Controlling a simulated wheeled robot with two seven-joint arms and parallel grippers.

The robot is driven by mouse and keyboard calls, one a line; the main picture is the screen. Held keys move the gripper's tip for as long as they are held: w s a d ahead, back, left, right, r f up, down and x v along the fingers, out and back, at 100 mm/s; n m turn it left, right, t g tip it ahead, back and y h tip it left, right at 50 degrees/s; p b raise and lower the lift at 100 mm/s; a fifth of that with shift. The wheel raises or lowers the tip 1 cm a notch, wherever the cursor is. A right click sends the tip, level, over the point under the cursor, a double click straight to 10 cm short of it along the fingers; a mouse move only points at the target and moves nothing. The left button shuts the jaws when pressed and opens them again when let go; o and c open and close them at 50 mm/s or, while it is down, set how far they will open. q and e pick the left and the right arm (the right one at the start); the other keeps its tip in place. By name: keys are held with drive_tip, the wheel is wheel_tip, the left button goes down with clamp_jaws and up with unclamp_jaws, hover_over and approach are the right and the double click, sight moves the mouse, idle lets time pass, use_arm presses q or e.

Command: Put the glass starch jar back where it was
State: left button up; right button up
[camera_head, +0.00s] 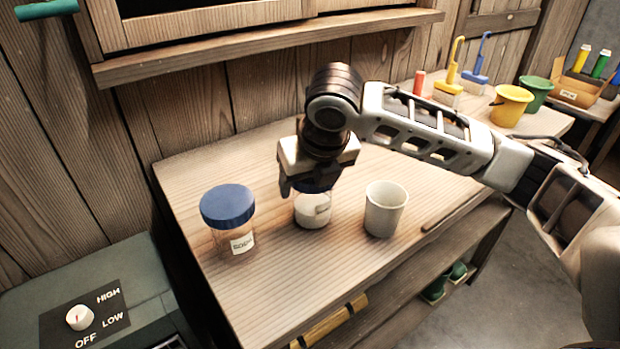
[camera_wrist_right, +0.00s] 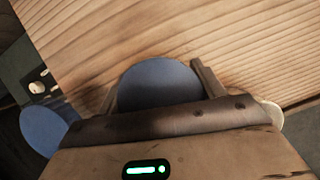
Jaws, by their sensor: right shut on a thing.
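A glass jar with white contents (camera_head: 312,212) stands upright on or just above the wooden table between a blue-lidded jar and a pale cup; I cannot tell whether its base touches the wood. My right gripper (camera_head: 312,185) comes down from above and is shut on this jar at its lid. In the right wrist view its blue lid (camera_wrist_right: 160,84) sits between the fingers of the right gripper (camera_wrist_right: 155,90). The other jar (camera_head: 229,219), with a blue lid and a label, stands to the left. My left gripper is not in view.
The pale cup (camera_head: 385,209) stands close to the right of the held jar. Brushes (camera_head: 447,92) and yellow and green buckets (camera_head: 511,104) are at the back right. A wooden ledge (camera_head: 270,45) runs along the wall. A control panel with a knob (camera_head: 79,317) is at lower left.

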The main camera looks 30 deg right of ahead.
drive_tip(key=shift+r, duration=0.1)
drive_tip(key=o, duration=1.1)
drive_tip(key=p+v, duration=0.1)
drive_tip(key=v, duration=1)
drive_tip(key=shift+s+r, duration=0.1)
drive_tip(key=shift+r, duration=0.3)
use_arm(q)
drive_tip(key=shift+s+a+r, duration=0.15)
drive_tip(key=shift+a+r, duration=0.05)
use_arm(e)
drive_tip(key=shift+r, duration=0.1)
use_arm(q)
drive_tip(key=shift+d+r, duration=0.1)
use_arm(e)
drive_tip(key=shift+s, duration=0.1)
